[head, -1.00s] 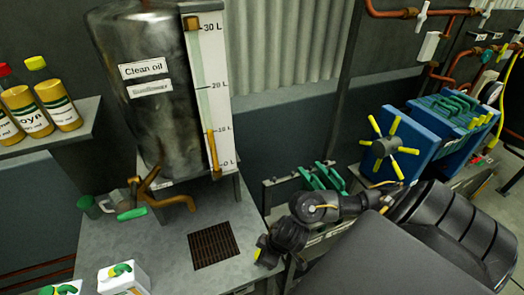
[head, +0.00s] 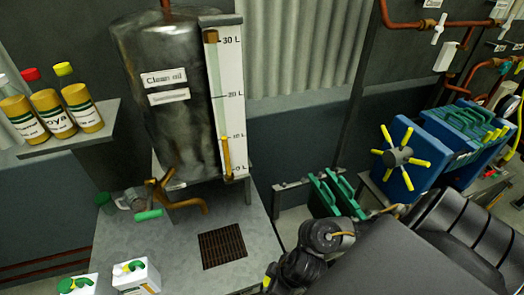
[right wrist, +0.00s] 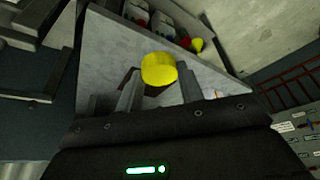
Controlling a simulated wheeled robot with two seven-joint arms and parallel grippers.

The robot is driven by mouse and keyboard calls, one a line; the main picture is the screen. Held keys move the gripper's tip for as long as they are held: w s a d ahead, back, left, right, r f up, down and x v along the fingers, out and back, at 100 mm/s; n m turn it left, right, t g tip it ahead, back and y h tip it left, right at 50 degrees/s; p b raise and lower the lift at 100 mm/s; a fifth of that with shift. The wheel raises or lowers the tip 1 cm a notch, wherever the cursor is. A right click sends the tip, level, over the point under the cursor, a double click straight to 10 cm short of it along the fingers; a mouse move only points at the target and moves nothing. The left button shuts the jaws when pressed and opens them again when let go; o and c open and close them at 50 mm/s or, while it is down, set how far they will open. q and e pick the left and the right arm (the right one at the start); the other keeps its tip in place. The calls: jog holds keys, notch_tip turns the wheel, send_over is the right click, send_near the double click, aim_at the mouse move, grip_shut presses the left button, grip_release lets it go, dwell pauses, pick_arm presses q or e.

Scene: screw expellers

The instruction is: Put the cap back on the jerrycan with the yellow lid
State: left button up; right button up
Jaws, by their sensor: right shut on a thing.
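My right gripper (right wrist: 159,82) is shut on a yellow cap (right wrist: 159,69), held at the fingertips in the right wrist view. In the head view my right arm reaches in from the lower right, and its gripper end (head: 272,284) is at the bottom edge, right of the grate. Two white jerrycans stand at the lower left of the head view, one at the bottom edge (head: 78,289) and one to its right (head: 145,279). My left gripper is not in view.
A grey table (head: 182,240) carries a dark grate (head: 222,246). A steel Clean oil tank (head: 165,120) with a brass tap stands behind. Several bottles (head: 47,108) stand on a shelf at left. A blue filter press (head: 400,170) is at right.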

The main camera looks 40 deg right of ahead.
jog(key=w+a+r+n+g+y+b, duration=0.1)
jog(key=w+a+r+n+b, duration=0.15)
jog(key=w+r, duration=0.4)
jog(key=w+a+r+n+y+b, duration=0.1)
jog(key=w+a+r+n+b, duration=0.2)
jog(key=w, duration=0.6)
jog(key=w+d+r+b, duration=0.2)
jog(key=d+r, duration=0.3)
jog(key=r, duration=0.2)
jog(key=shift+d, duration=0.3)
